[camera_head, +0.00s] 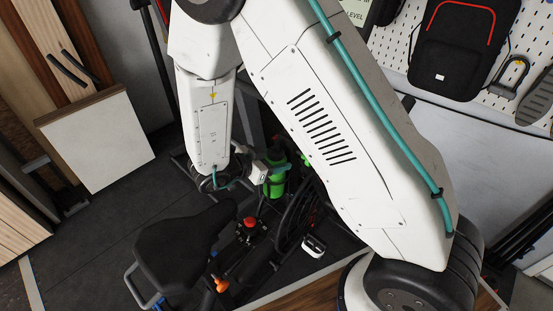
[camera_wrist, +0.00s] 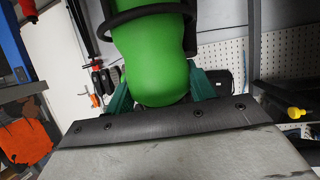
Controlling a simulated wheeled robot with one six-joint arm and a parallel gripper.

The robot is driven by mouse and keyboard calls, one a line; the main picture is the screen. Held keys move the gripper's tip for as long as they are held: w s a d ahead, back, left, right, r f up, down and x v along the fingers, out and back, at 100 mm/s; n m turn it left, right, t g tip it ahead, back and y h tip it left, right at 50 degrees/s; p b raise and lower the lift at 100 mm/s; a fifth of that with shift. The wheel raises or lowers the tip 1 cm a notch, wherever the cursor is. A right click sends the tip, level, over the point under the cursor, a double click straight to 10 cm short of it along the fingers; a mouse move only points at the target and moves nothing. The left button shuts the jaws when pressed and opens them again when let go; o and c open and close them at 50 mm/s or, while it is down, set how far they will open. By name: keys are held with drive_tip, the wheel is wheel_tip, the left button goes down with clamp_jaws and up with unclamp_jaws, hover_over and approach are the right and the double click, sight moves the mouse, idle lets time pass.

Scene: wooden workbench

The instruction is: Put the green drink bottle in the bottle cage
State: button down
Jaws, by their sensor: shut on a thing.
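The green drink bottle (camera_head: 277,188) shows in the head view beside the end of my arm, above the bicycle. My gripper (camera_head: 269,175) is shut on it. In the wrist view, the bottle's bright green body (camera_wrist: 152,62) fills the top middle, between the teal fingers of my gripper (camera_wrist: 160,88). A black curved band, which may be the bottle cage (camera_wrist: 140,14), crosses in front of the bottle at the top of the wrist view. I cannot tell whether it encloses the bottle. In the head view, the cage is not clearly distinguishable among the dark bicycle parts.
A black bicycle saddle (camera_head: 182,250) is at the lower left, and a dark wheel (camera_head: 297,215) is right of the bottle. A red-topped part (camera_head: 250,222) lies between them. A white pegboard (camera_head: 395,45) with hanging gear is at the upper right. Dark floor is open at left.

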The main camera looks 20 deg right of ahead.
drive_tip(key=shift+f, duration=0.1)
drive_tip(key=c, duration=0.5)
unclamp_jaws()
